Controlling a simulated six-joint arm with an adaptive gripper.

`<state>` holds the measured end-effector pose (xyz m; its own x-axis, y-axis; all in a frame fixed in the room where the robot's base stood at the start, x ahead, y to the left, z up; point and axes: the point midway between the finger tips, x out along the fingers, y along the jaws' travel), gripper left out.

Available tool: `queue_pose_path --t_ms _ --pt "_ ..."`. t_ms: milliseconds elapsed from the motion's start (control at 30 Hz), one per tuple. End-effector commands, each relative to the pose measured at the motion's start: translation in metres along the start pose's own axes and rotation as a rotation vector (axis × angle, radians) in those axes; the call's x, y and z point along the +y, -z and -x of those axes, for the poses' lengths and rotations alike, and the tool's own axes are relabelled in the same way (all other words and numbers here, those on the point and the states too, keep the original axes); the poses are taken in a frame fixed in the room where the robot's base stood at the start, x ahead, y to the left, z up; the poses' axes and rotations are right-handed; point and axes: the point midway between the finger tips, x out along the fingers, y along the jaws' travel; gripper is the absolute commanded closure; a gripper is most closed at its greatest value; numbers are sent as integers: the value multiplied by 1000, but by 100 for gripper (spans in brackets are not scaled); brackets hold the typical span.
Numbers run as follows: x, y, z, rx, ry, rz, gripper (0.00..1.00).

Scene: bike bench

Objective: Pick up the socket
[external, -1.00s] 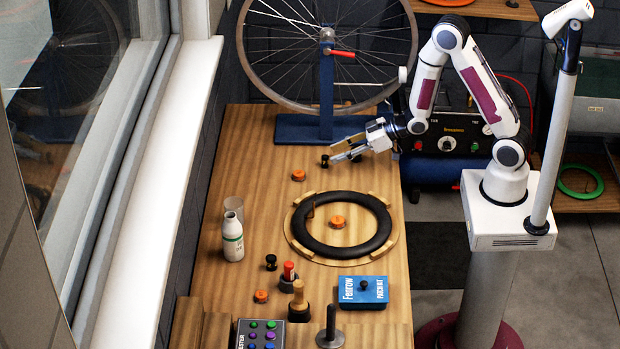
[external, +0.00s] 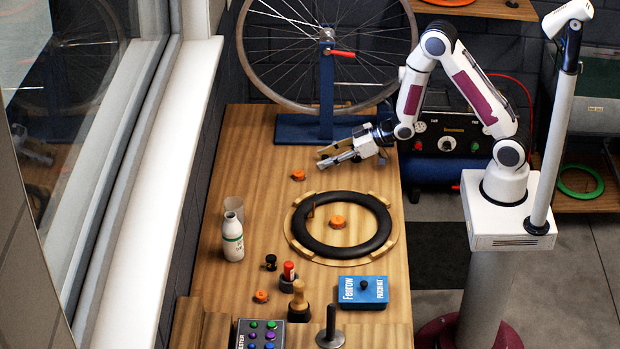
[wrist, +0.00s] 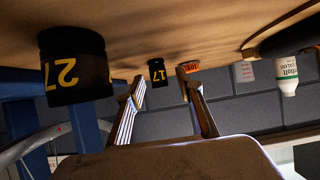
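In the wrist view, which is upside down, a large black socket (wrist: 75,68) marked 27 in yellow stands on the wooden bench close to the camera, left of my fingers. A smaller black socket (wrist: 157,72) marked 17 stands farther off and shows in the gap between the fingers. My gripper (wrist: 171,98) is open and empty. In the external view, my gripper (external: 322,157) is low over the far part of the bench, in front of the wheel stand, with its fingers pointing left. The sockets near it are hidden or unclear there. Another black socket-like piece (external: 271,262) stands nearer the front.
The blue wheel stand (external: 300,128) is just behind my gripper. An orange piece (external: 298,175) lies near the fingertips. A black tyre ring (external: 380,240) lies mid-bench. A white bottle (external: 232,240) stands left, and a blue patch kit box (external: 364,291) is nearer the front.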

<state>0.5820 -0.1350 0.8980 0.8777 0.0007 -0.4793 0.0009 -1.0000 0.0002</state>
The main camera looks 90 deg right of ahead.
Motion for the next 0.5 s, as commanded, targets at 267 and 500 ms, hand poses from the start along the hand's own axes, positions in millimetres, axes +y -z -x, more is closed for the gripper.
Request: queue_pose_path --t_ms 267,500 --pt "0 0 -7 0 -1 0 64" --pt "0 0 -7 0 -1 0 64"
